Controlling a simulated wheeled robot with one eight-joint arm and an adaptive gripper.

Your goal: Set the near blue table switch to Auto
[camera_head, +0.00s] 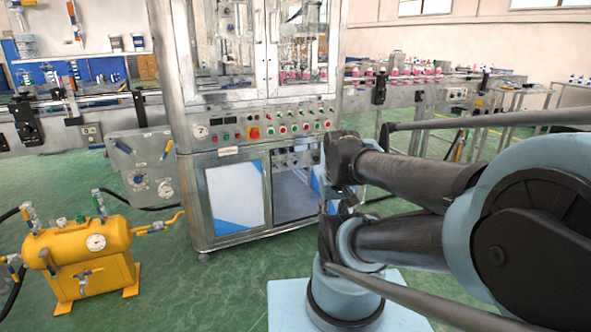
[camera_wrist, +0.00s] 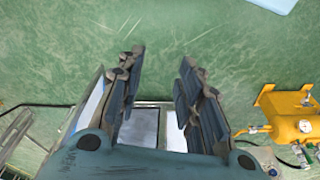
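My gripper (camera_wrist: 162,58) is open and empty in the wrist view, with its two dark fingers apart above the green floor. In the head view my arm reaches in from the right, and I cannot make out the fingers. No blue table with a switch can be clearly picked out. The crimping machine's control panel (camera_head: 265,127) carries rows of small coloured buttons and knobs. A smaller panel (camera_head: 296,158) with dark knobs sits below it, partly beside my arm. Switch positions and labels are too small to read.
A yellow tank (camera_head: 85,247) with a gauge stands at the left; it also shows in the wrist view (camera_wrist: 290,122). A grey box with a blue dial (camera_head: 139,180) is beside the machine. A conveyor (camera_head: 430,90) runs behind.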

